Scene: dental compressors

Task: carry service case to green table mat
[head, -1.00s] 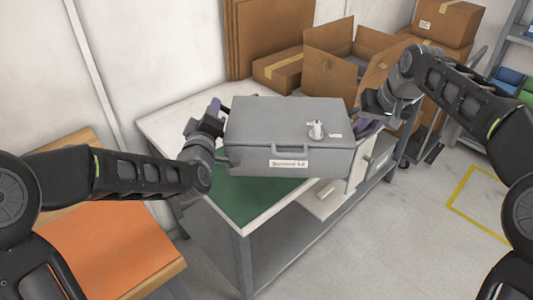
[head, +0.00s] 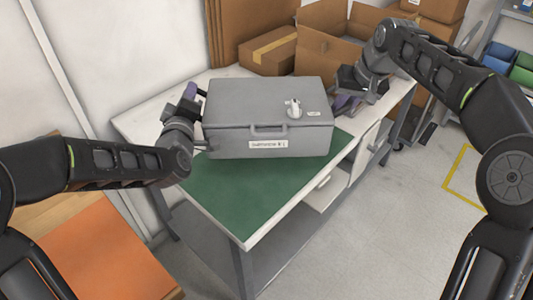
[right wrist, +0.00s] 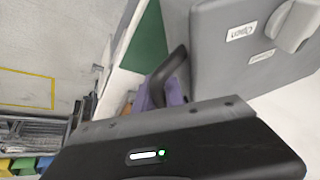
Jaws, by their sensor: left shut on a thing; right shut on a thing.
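The grey service case (head: 265,105) has a front handle, a white label and a small white fitting on its lid. It is level, over the back part of the green mat (head: 255,200) on the white table. I cannot tell whether its underside touches the mat. My left gripper (head: 193,105) is shut at the case's left end and my right gripper (head: 342,100) at its right end; the exact grips are hidden. The right wrist view shows the case's lid (right wrist: 225,70) close by, a purple-padded finger and a strip of green mat (right wrist: 147,45).
Cardboard boxes (head: 270,50) stand along the table's back edge. A wooden table with an orange mat (head: 95,250) is at the lower left. Drawers (head: 325,190) are under the white table's right side. Yellow floor tape (head: 455,180) and a shelf with bins (head: 505,52) are at the right.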

